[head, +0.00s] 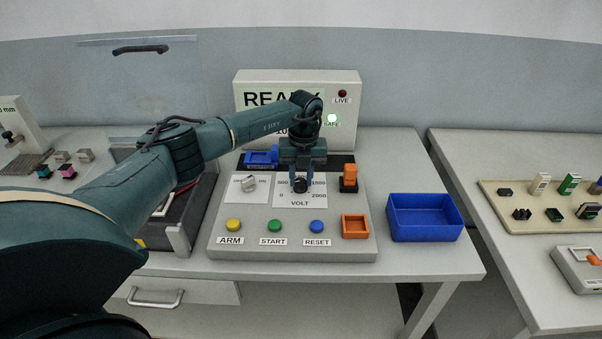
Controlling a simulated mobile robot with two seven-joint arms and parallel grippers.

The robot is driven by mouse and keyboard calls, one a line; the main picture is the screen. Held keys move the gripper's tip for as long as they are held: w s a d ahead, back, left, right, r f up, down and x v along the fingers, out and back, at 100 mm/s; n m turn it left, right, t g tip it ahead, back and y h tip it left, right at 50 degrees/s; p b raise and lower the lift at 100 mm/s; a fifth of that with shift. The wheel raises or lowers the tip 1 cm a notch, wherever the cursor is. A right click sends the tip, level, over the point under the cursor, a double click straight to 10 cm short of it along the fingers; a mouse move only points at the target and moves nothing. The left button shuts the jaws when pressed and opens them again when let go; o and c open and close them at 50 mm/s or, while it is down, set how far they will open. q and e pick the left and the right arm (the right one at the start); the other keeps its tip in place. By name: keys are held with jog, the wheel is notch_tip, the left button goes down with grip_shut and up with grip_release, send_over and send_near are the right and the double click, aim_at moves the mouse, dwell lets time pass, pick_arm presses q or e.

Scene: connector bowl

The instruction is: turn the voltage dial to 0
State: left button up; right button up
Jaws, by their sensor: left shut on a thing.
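The voltage dial (299,186) is a dark knob on a white plate (315,203) marked VOLT. I can read 0 at lower left, 2000 at lower right, and 500 and 1500 higher up. My left gripper (300,187) points down over the plate and is shut on the dial. The gripper hides most of the dial, so I cannot tell which number it points to. My right gripper is not in view.
The grey console (220,225) also carries an OFF/ON switch (249,184), yellow (233,225), green (275,226) and blue (317,227) buttons, and an orange lever (349,176). The READY display (348,82) stands behind. A blue bin (424,235) is at right.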

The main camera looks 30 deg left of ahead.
aim_at(303, 180)
pick_arm(q)
jog(key=shift+n+p, duration=0.3)
jog(key=shift+n, duration=0.7)
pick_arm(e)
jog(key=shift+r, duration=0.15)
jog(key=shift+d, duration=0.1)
pick_arm(q)
jog(key=o, duration=1)
jog(key=shift+c, duration=0.2)
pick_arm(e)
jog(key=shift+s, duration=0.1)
pick_arm(q)
notch_tip(303, 180, up, 13)
jog(key=b, duration=0.2)
jog(key=shift+w+d, duration=0.15)
jog(key=shift+w, duration=0.1)
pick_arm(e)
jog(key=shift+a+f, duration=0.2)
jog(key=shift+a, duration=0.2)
